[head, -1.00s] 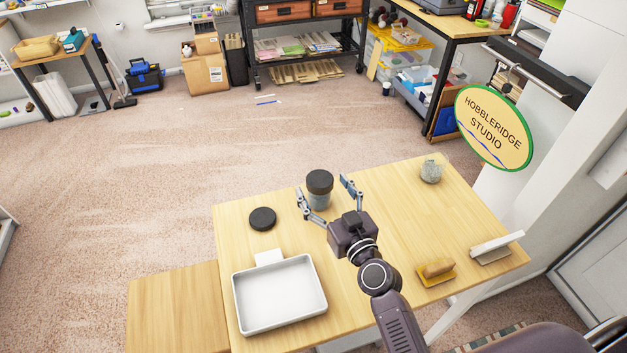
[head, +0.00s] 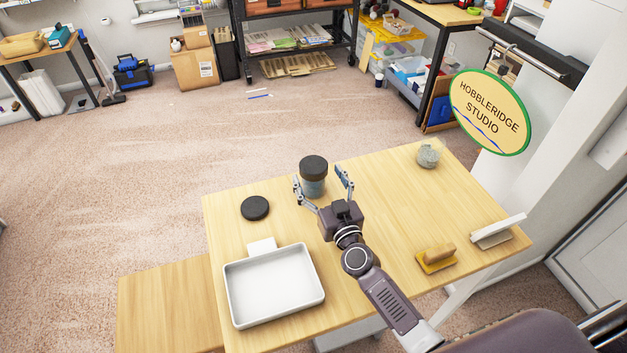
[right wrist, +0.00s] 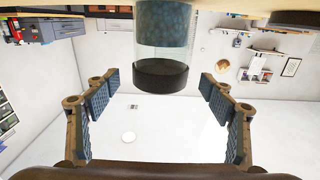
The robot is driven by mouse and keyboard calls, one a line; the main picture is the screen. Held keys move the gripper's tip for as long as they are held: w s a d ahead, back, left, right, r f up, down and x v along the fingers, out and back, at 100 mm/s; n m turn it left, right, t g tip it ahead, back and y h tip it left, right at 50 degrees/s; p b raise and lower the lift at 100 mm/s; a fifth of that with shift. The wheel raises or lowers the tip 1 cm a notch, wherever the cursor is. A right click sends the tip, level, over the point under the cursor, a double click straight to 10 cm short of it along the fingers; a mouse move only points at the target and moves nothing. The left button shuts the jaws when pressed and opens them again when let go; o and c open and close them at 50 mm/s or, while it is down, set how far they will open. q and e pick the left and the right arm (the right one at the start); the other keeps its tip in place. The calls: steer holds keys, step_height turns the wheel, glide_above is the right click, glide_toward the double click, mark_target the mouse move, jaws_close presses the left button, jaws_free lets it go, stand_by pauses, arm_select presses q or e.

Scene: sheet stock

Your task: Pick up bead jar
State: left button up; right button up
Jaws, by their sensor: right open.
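The bead jar (head: 314,186) is clear, with blue-grey contents and a black lid, and stands upright near the far edge of the wooden table (head: 385,205). My right gripper (head: 323,188) is open, with one finger to each side of the jar. In the right wrist view, the jar (right wrist: 163,25) shows upside down at the top centre. There it lines up with the gap between the open fingers (right wrist: 160,82), with visible room on both sides. I cannot tell how deep it sits between them. My left gripper is not in view.
A black disc (head: 255,207) and a white tray (head: 232,298) lie left of my right arm. A grey-green jar-like object (head: 427,156) stands at the far right corner. A wood-handled yellow block (head: 436,258) and a white-faced tool (head: 497,231) lie right. Open tabletop lies between.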

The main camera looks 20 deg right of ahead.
mark_target(314, 167)
steer(key=w, duration=0.3)
steer(key=shift+w, duration=0.5)
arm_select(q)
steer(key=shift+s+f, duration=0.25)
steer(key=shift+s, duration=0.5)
arm_select(e)
steer(key=shift+s, duration=0.1)
steer(key=shift+c, duration=0.7)
steer(key=c, duration=1.3)
steer(key=shift+c, duration=0.5)
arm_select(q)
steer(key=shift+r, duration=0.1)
arm_select(e)
steer(key=shift+r, duration=0.15)
